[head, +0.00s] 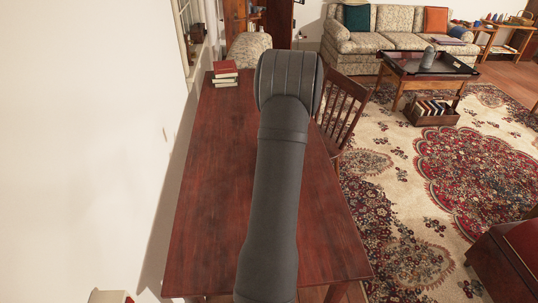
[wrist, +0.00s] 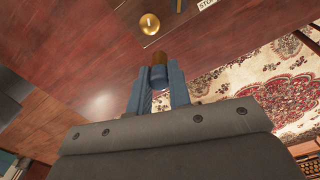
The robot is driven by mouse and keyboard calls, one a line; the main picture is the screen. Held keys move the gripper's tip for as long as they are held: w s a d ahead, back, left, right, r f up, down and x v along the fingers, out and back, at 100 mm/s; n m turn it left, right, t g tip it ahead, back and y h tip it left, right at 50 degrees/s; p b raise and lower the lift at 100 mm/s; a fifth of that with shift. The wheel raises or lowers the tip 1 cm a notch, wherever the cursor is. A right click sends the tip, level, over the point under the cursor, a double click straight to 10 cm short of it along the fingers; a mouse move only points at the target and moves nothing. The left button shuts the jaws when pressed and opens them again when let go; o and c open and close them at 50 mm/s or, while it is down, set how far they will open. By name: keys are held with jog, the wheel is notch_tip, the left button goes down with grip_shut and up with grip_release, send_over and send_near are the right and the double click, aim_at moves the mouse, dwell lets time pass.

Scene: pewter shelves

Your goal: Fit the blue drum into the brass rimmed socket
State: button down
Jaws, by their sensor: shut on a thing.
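In the wrist view my gripper (wrist: 160,80) points toward the dark red table, its two blue-grey fingers closed on a small blue drum (wrist: 158,73). A brown part shows just beyond the drum; I cannot tell whether it belongs to it. A round brass piece (wrist: 150,23) with a bright centre lies on the table beyond the fingertips, apart from the drum. I cannot tell whether this is the brass rimmed socket. In the head view my arm hides the gripper, the drum and the brass piece.
The red-brown table (head: 215,190) is mostly bare in the head view. Stacked books (head: 225,72) stand at its far left corner, and a wooden chair (head: 342,108) is at its right side. A label reading "STOP" (wrist: 206,3) is at the wrist view's top edge.

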jog(key=w+a+f, duration=0.2)
jog(key=a, duration=0.1)
jog(key=w+a+f, duration=0.2)
jog(key=a, duration=0.1)
jog(key=w+a+f, duration=0.2)
jog(key=w+a, duration=0.1)
jog(key=shift+f, duration=2.35)
jog(key=shift+f, duration=0.15)
jog(key=c, duration=1.3)
grip_release()
notch_tip(320, 180, up, 12)
jog(key=shift+r, duration=0.15)
